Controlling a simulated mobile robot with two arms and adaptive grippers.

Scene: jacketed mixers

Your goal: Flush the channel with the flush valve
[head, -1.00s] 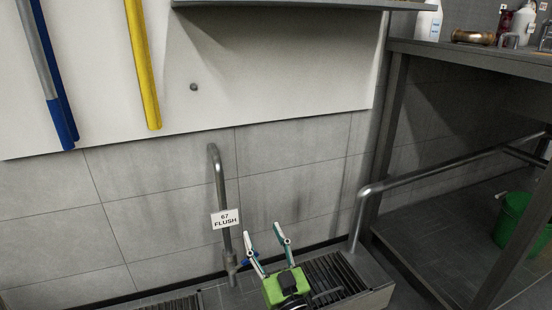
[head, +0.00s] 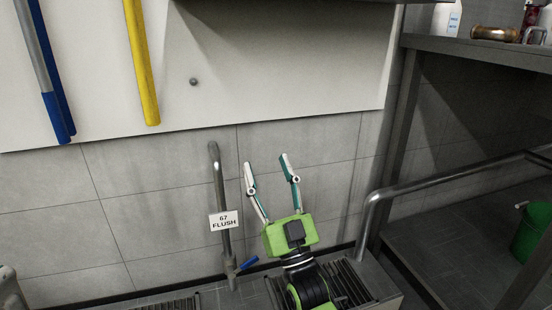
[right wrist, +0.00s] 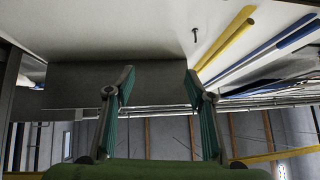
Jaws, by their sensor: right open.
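The flush valve is on a grey upright pipe (head: 221,185) with a bent top, by the tiled wall. A white tag reading "67 FLUSH" (head: 224,220) hangs on the pipe. A blue valve lever (head: 249,264) sticks out to the right near the pipe's foot. The channel (head: 389,300) runs along the floor, with dark grates (head: 346,285). My right gripper (head: 268,166) is open and empty, its fingers pointing up, right of the pipe and above the lever in the picture. The right wrist view shows its spread fingers (right wrist: 158,80) with nothing between them. My left gripper is not in view.
A grey pipe rail (head: 430,183) bends down to the floor right of my right gripper. A metal table (head: 480,52) with bottles and a green bucket (head: 532,232) are farther right. Blue and yellow handles (head: 142,70) hang on the white board.

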